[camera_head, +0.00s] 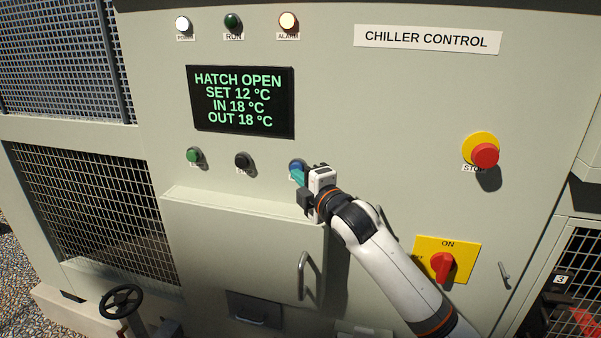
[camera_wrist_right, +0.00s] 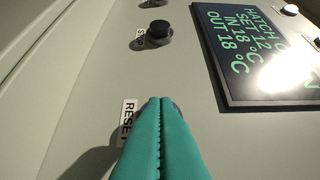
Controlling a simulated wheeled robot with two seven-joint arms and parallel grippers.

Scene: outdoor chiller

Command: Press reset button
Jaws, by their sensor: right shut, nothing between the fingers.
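The reset button (camera_head: 294,164) is blue and sits at the right end of a row of three buttons on the grey panel. In the wrist view only a thin dark-blue edge of the reset button (camera_wrist_right: 176,106) shows behind my fingertips, beside its RESET label (camera_wrist_right: 127,122). My right gripper (camera_head: 298,176) is shut and empty, its teal fingers pressed together. The fingertips (camera_wrist_right: 160,102) are in front of the button and cover most of it; I cannot tell whether they touch it. My left gripper is not in view.
A black button (camera_head: 242,160) and a green button (camera_head: 194,156) are to the left. The display (camera_head: 241,103) reads HATCH OPEN. The alarm lamp (camera_head: 288,22) glows. A red stop button (camera_head: 485,155) and a red rotary switch (camera_head: 441,265) are at right. A hatch door with a handle (camera_head: 301,276) juts out below.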

